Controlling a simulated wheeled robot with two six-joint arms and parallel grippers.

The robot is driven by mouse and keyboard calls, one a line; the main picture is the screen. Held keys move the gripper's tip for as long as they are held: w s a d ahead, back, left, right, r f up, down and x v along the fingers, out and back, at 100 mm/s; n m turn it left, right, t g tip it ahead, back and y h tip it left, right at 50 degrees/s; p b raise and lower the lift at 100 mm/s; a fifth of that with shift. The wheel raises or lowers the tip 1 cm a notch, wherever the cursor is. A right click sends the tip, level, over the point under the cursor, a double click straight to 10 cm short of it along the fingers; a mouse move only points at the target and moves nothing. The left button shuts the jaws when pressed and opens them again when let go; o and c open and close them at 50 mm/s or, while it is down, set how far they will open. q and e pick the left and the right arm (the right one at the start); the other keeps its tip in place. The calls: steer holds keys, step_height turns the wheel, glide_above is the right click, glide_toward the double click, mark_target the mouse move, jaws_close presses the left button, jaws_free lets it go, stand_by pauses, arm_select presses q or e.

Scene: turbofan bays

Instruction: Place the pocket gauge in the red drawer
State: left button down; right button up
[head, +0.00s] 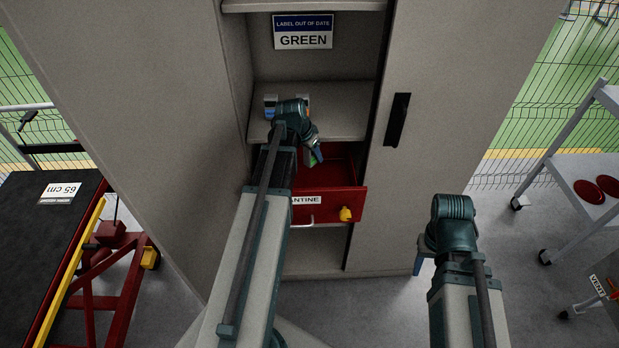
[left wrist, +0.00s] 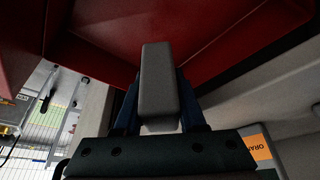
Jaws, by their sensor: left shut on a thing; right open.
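The red drawer (head: 335,205) is pulled out of the grey cabinet, with its inside partly visible in the head view. Its front carries a partly covered label ending in "ANTINE". My left gripper (head: 314,156) is over the drawer's opening. In the left wrist view my left gripper (left wrist: 158,88) is shut on a grey block-shaped thing, which I take as the pocket gauge (left wrist: 157,70). I cannot make out the gauge in the head view. My right gripper (head: 420,264), partly hidden by its wrist, is low in front of the cabinet, apart from the drawer.
The cabinet (head: 445,130) has a black door handle (head: 397,119) and a sign reading "GREEN" (head: 303,31). A yellow piece (head: 346,214) is on the drawer front. A red-framed cart (head: 90,290) stands left, and a grey trolley (head: 570,170) with red discs stands right.

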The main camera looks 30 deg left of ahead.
arm_select(q)
steer(key=b, duration=0.8)
glide_above(312, 182)
steer(key=s, duration=0.2)
steer(key=f, duration=0.7)
steer(key=shift+w+a+f, duration=0.1)
steer(key=shift+w+f, duration=0.15)
steer(key=shift+f, duration=0.45)
steer(key=shift+f+b, duration=0.1)
steer(key=shift+b, duration=0.2)
step_height(312, 182, down, 4)
steer(key=b, duration=0.3)
steer(key=shift+r, duration=0.25)
steer(key=shift+f+b, duration=0.15)
steer(key=shift+b, duration=0.25)
steer(key=shift+c, duration=2.4)
jaws_free()
